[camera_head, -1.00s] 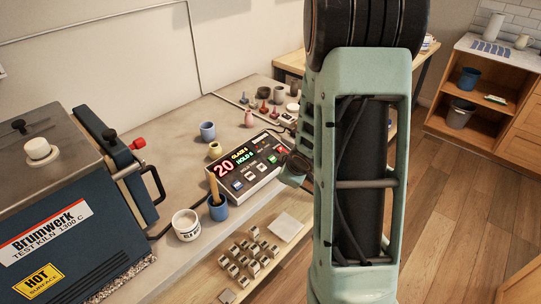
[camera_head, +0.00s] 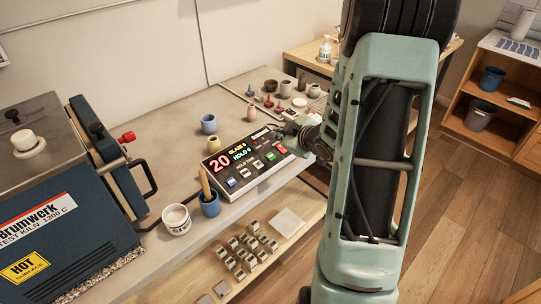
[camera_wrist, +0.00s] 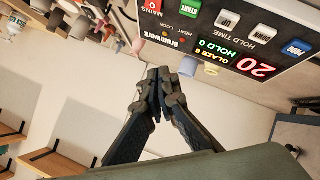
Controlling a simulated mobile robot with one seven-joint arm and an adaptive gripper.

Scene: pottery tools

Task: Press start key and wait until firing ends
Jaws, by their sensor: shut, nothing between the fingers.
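The kiln controller (camera_head: 222,184) stands on the bench, its display showing a red 20, GLAZE 6 and HOLD 0. Its green START key (camera_wrist: 190,9) is at the top of the wrist view, beside the red MAINS switch (camera_wrist: 153,5), and the panel looks upside down there. My gripper (camera_head: 275,129) is over the far right edge of the controller in the head view. In the wrist view my gripper (camera_wrist: 160,73) is shut and empty, its tips apart from the START key. The blue kiln (camera_head: 60,235) stands at the left with its lid down.
A blue cup with a wooden tool (camera_head: 210,206) and a white jar (camera_head: 176,220) stand in front of the controller. A blue cup (camera_head: 208,123) and a yellow pot (camera_head: 213,146) stand behind it. Small bottles and pots (camera_head: 285,90) crowd the bench beyond my gripper.

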